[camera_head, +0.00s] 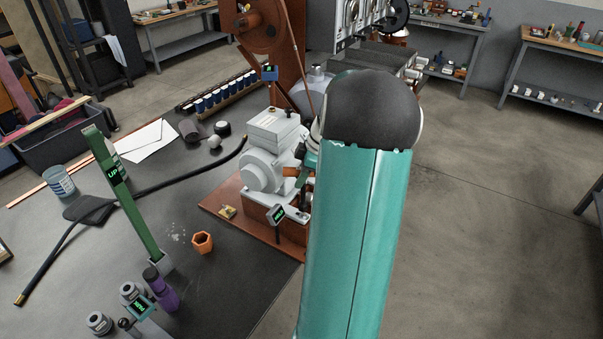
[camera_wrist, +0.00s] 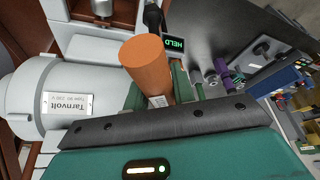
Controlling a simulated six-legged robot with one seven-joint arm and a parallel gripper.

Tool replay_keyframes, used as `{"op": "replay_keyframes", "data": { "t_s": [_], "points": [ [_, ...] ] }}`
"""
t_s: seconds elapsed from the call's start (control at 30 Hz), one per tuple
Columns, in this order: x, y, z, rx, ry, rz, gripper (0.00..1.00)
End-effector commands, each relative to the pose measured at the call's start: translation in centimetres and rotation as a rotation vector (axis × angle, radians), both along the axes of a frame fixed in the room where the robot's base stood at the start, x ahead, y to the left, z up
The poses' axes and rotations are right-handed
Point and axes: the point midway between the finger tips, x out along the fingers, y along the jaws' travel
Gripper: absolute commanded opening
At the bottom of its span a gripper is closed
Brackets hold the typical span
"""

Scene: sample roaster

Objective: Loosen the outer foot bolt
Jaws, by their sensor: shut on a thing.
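The grey motor (camera_head: 262,168) stands on a brown base (camera_head: 225,206) at the table's right edge. Its Tarnvolt plate shows in the wrist view (camera_wrist: 68,105). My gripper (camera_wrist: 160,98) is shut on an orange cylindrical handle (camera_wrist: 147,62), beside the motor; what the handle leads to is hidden. The orange handle also shows in the head view (camera_head: 290,171), left of my arm. A small display (camera_wrist: 174,44) reading HELD is close past the handle; it stands by the motor's foot in the head view (camera_head: 277,213). I cannot make out the outer foot bolt clearly.
An orange hexagonal cup (camera_head: 202,243) and a green post with a display (camera_head: 125,190) stand on the dark table (camera_head: 225,290). A black hose (camera_head: 165,186) crosses it. A brown wheel stand (camera_head: 265,30) rises behind the motor. Floor at right is clear.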

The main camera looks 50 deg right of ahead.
Motion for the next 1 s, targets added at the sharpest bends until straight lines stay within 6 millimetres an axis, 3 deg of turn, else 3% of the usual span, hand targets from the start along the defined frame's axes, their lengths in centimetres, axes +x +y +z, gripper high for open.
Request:
{"op": "replay_keyframes", "data": {
  "t_s": [0.17,0.4,1.0],
  "points": [
    [0.04,0.01,0.07,-0.002,0.0,-0.033,0.0],
    [0.14,-0.1,0.13,-0.003,-0.001,-0.319,0.0],
    [0.18,-0.33,0.11,-0.002,-0.001,-0.764,0.0]
  ]
}}
